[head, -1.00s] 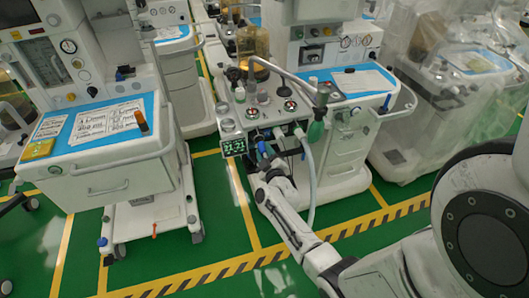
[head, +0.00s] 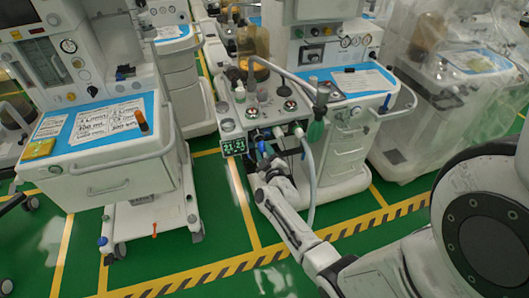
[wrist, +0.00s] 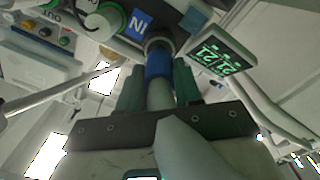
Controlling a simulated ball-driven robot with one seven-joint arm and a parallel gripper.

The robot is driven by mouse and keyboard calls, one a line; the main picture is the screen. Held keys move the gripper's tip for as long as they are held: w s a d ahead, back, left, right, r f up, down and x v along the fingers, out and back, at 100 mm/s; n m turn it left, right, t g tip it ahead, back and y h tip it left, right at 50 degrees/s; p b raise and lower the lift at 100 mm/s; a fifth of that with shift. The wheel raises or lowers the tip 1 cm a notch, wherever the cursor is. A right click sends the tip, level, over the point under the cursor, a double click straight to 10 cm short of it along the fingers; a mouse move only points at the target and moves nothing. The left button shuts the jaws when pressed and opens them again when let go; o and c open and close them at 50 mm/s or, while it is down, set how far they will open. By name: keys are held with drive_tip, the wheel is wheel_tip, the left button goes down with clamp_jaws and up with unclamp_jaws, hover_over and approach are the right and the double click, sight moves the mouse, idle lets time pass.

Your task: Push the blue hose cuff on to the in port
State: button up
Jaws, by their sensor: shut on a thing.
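The blue hose cuff (wrist: 158,66) is on the end of a pale grey hose (wrist: 160,96). My gripper (wrist: 158,78) is shut on the cuff, with a dark green finger on each side. The in port (wrist: 157,43) is a grey ring beside a blue "IN" label (wrist: 138,22). The cuff lines up with the port and its far end meets the ring; I cannot tell how deep it sits. In the head view my gripper (head: 265,160) is at the front of the middle cart, and the blue cuff (head: 262,147) is small there.
A green-lit display (wrist: 222,55) hangs right of the port. The out port (wrist: 97,22), with a green ring, is to its left. A pale hose (head: 311,175) hangs right of my gripper. Another cart (head: 110,150) stands left, with green floor between.

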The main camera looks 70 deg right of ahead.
drive_tip(key=shift+b+x, duration=0.3)
drive_tip(key=shift+x, duration=1)
idle(0.4)
drive_tip(key=o, duration=1.1)
drive_tip(key=p+v, duration=0.1)
drive_tip(key=v, duration=0.9)
drive_tip(key=shift+s+a, duration=0.2)
drive_tip(key=shift+s, duration=0.05)
